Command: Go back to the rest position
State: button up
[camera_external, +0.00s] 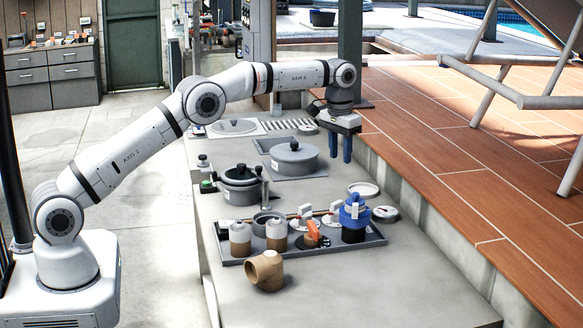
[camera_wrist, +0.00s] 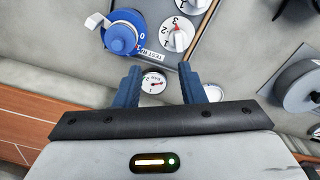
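My gripper (camera_external: 340,146) hangs pointing down above the right side of the counter (camera_external: 400,285), near the edge of the tiled deck. In the wrist view its two blue fingers (camera_wrist: 168,88) stand apart with nothing held between them. A round white gauge (camera_wrist: 153,82) shows between the fingers, on the surface below and not touched. My arm reaches out from the left in the external view, with the elbow raised and the forearm nearly level.
A grey tray (camera_external: 375,241) holds a blue valve (camera_external: 354,212), an orange-handled valve (camera_external: 314,235) and brown-and-white cylinders. A tan pipe elbow (camera_external: 265,270) sits in front. Lidded grey pots (camera_external: 294,158) stand left of my gripper. The counter's front right is clear.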

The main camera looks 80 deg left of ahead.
jog(key=s+d+r+m+t, duration=0.1)
jog(key=s+d+r, duration=0.6)
jog(key=s, duration=0.3)
jog(key=s+d+r+m, duration=0.1)
jog(key=s+d+r, duration=0.55)
jog(key=s, duration=0.25)
jog(key=s+d+f+m, duration=0.1)
jog(key=s+d+f, duration=0.1)
jog(key=s, duration=0.7)
jog(key=s+d+f+m+t+b, duration=0.1)
jog(key=s+d+f, duration=0.2)
jog(key=s, duration=0.6)
jog(key=s+d+f+m, duration=0.1)
jog(key=s+f, duration=0.3)
jog(key=s, duration=0.5)
jog(key=shift+s+d+t+b, duration=0.4)
jog(key=shift+d, duration=0.45)
